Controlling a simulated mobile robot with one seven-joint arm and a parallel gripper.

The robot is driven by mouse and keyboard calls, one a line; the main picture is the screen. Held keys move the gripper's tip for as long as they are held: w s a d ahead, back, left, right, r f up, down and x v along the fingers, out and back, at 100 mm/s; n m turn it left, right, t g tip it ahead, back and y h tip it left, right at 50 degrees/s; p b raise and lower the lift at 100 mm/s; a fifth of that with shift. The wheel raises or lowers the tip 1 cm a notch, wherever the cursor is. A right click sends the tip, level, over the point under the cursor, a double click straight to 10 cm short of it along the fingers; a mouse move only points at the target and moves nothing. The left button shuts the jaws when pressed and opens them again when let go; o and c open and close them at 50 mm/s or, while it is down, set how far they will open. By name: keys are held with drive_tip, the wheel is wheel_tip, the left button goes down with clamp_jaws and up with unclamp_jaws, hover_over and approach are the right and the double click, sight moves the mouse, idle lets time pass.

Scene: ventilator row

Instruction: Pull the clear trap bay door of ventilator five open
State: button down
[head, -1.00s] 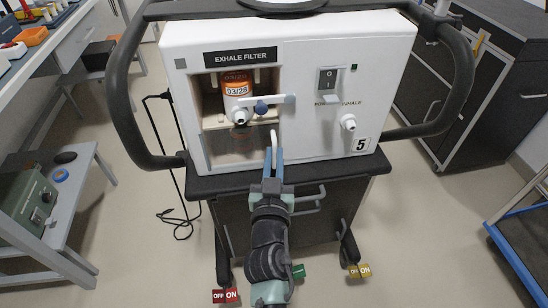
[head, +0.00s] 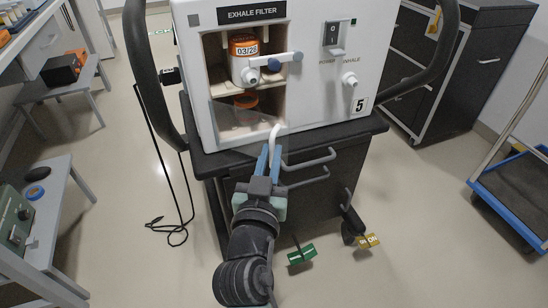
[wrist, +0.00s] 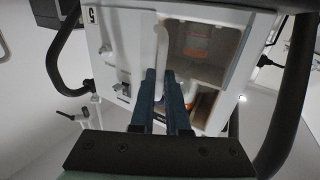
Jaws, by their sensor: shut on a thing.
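The white ventilator marked 5 (head: 305,95) stands on a dark cart. Its lower bay, below the exhale filter compartment, has a clear trap bay door (head: 238,117), which looks partly open and tilted out; its edges are hard to make out. An orange-topped trap (head: 245,101) shows inside the bay. My gripper (head: 270,150) is shut on the white door handle (head: 276,132) at the bay's lower right.
An orange-labelled filter (head: 243,62) and a blue-tipped lever (head: 275,64) sit above the bay. Dark push bars (head: 140,75) flank the ventilator. Cart drawer handles (head: 310,160) stick out right of my gripper. A blue-edged trolley (head: 510,212) stands right. Floor in front is mostly clear.

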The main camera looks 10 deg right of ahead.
drive_tip(key=s+a+m+g+h+b, duration=0.2)
drive_tip(key=a+h+b, duration=0.4)
drive_tip(key=a, duration=0.5)
drive_tip(key=shift+a+m+g+b, duration=0.4)
drive_tip(key=shift+m+g+b, duration=0.5)
drive_tip(key=shift+m+b, duration=0.45)
drive_tip(key=c, duration=0.9)
unclamp_jaws()
drive_tip(key=shift+f, duration=0.1)
